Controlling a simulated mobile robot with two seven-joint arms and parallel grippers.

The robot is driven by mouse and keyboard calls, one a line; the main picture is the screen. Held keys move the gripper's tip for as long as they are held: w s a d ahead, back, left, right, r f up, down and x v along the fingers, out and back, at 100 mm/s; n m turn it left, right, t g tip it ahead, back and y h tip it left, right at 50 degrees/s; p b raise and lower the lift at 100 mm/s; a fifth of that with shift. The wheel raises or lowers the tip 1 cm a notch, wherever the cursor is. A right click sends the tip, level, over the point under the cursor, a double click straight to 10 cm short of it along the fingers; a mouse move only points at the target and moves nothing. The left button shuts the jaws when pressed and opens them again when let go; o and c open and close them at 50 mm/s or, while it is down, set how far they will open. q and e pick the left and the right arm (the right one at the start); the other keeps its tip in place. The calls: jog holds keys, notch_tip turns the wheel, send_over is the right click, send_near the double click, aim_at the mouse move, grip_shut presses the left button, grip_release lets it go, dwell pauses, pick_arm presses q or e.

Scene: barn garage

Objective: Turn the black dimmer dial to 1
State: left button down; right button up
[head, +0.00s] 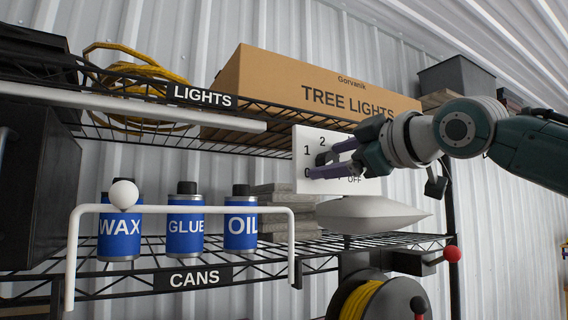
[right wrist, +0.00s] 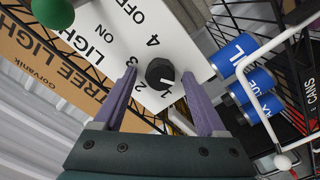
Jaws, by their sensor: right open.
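The black dimmer dial (right wrist: 160,73) is on a white panel with printed numbers and ON and OFF labels; the panel (head: 299,134) also shows in the head view. My right gripper (right wrist: 157,76) is open, with one purple finger on each side of the dial; I cannot tell whether they touch it. A pale mark shows at the dial's lower right edge in the wrist view, but its exact setting is hard to read. In the head view the right gripper (head: 328,163) covers much of the panel. My left gripper is not in view.
A tree lights box (head: 310,85) is on the upper wire shelf. Blue wax (head: 119,238), glue (head: 186,235) and oil (head: 240,233) cans stand below, behind a white bar (head: 182,208). A grey pointed object (head: 370,214) is under the panel. A red-balled lever (head: 452,254) is lower right.

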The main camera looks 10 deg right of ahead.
jog(key=shift+s, duration=0.1)
jog(key=shift+c, duration=0.4)
grip_shut()
jog(key=shift+m, duration=0.4)
jog(key=m, duration=0.5)
jog(key=shift+m, duration=0.3)
jog(key=m, duration=0.5)
jog(key=shift+d, duration=0.15)
jog(key=shift+m, duration=0.3)
